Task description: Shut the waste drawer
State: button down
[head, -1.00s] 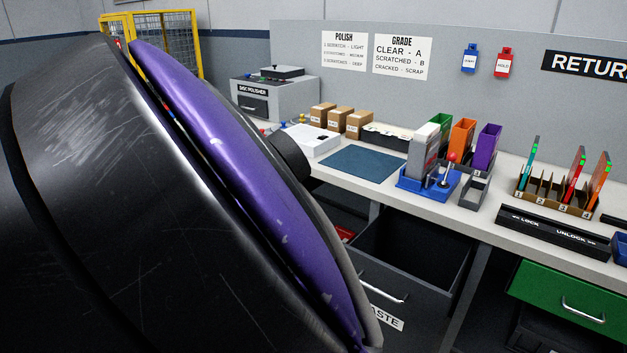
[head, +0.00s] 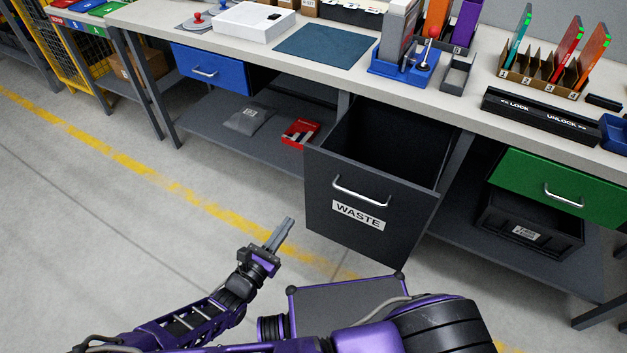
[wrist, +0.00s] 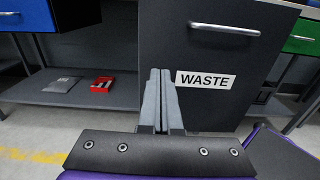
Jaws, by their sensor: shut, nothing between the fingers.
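The waste drawer (head: 370,200) is a deep dark grey bin drawer with a silver bar handle and a white WASTE label. It stands pulled out from under the workbench, its empty-looking dark inside visible from above. In the wrist view its front (wrist: 215,70) fills the middle and right. My gripper (head: 286,228) is shut and empty. It is in front of the drawer and to the left, apart from it in the head view. In the wrist view the shut fingers (wrist: 159,85) overlap the front, left of the label and below the handle (wrist: 224,29).
The workbench (head: 260,52) runs across the back. A blue drawer (head: 212,70) is at left and a green drawer (head: 555,187) at right. A lower shelf holds a grey bag (head: 247,118) and a red box (head: 300,132). The floor (head: 90,220) at left is clear.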

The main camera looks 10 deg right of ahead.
jog(key=b, duration=0.1)
send_near(319, 181)
jog(key=x, duration=0.7)
jog(key=shift+f, duration=0.1)
jog(key=shift+w, duration=0.1)
dwell(0.3)
